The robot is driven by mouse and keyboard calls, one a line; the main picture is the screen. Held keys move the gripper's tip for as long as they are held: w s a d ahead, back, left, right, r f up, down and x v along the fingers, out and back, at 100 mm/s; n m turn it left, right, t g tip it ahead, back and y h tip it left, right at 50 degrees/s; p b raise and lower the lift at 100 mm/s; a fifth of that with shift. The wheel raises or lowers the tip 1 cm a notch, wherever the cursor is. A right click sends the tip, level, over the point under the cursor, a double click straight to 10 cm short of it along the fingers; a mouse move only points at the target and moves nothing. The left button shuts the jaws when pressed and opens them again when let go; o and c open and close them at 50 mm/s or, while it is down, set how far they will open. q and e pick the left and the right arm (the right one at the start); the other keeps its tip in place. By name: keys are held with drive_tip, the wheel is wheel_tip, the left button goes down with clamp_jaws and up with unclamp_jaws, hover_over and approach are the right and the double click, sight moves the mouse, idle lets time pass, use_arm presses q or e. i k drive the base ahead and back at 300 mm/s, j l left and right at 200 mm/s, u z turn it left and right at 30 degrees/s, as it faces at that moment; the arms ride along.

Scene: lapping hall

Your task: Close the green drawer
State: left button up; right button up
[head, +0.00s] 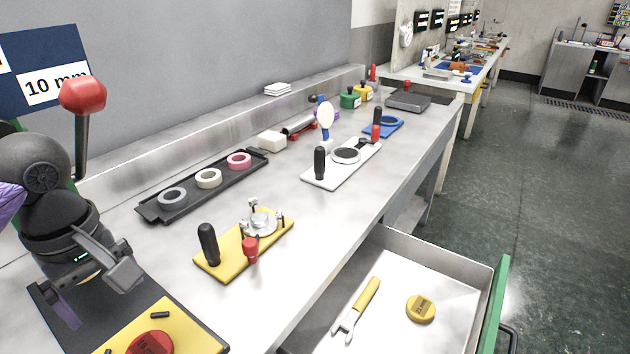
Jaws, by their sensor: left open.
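The green drawer (497,302) is pulled out below the bench at the lower right. Its green front faces right, with a dark handle (509,340) partly cut off by the picture's edge. Inside lie a yellow-handled wrench (358,305) and a round yellow tin (421,309). My left gripper (95,290) is at the lower left, above the near end of the bench and far from the drawer. Its fingers are apart, with nothing seen between them. My right gripper is not in view.
The bench top (305,265) holds a yellow fixture plate (228,262), a black tray of rings (207,187) and a white fixture plate (325,174). A red-knobbed lever (83,95) stands by my left arm. Green floor (560,200) is clear at right.

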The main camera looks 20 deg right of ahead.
sight(467, 295)
drive_tip(key=k, duration=1.45)
